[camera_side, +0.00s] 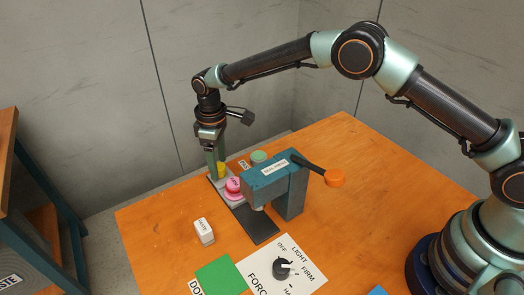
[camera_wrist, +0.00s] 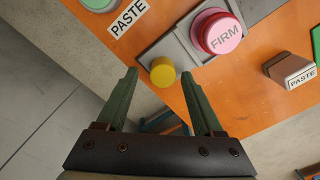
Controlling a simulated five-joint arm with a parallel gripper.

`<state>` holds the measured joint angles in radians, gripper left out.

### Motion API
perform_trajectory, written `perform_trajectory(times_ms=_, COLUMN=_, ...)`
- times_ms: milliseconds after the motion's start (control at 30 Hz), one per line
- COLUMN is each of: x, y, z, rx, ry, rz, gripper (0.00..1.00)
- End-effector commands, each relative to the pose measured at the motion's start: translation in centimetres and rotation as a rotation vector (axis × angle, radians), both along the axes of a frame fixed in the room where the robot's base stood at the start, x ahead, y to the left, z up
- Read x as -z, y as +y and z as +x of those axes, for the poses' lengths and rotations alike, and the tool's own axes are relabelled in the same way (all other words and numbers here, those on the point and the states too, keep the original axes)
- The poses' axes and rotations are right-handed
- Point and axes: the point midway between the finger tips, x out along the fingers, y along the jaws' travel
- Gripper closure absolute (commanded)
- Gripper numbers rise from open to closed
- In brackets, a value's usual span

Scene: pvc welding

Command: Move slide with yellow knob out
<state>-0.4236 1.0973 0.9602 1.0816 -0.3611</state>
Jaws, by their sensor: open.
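The yellow knob (camera_wrist: 162,71) sits at the end of the grey slide (camera_wrist: 180,48); in the side view the knob (camera_side: 221,168) is partly covered by my fingers. A pink round piece marked FIRM (camera_wrist: 219,33) rests on the slide and also shows in the side view (camera_side: 233,186). My gripper (camera_wrist: 160,82) is open and points down, with one finger on each side of the knob in the wrist view. In the side view my gripper (camera_side: 215,172) is low at the knob. I cannot tell whether either finger touches it.
The teal press (camera_side: 270,178) with its orange-tipped lever (camera_side: 334,178) stands just right of the slide. The table's back-left edge is close to the knob.

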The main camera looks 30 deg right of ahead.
Motion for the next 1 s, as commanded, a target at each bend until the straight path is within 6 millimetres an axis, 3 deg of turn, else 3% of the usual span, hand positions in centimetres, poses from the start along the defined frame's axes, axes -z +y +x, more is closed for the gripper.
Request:
perform_trajectory(times_ms=167, x=-1.7, y=0.0, z=0.0, rx=0.0, ry=-0.002, rz=0.001, gripper=0.31)
perform_trajectory(times_ms=600, x=-10.1, y=0.0, z=0.1, rx=0.0, ry=-0.005, rz=0.002, gripper=0.31)
perform_trajectory(times_ms=800, x=-11.8, y=0.0, z=0.0, rx=0.0, ry=-0.002, rz=0.001, gripper=0.31)
perform_trajectory(times_ms=1000, x=-12.1, y=0.0, z=0.0, rx=0.0, ry=-0.002, rz=0.001, gripper=0.31)
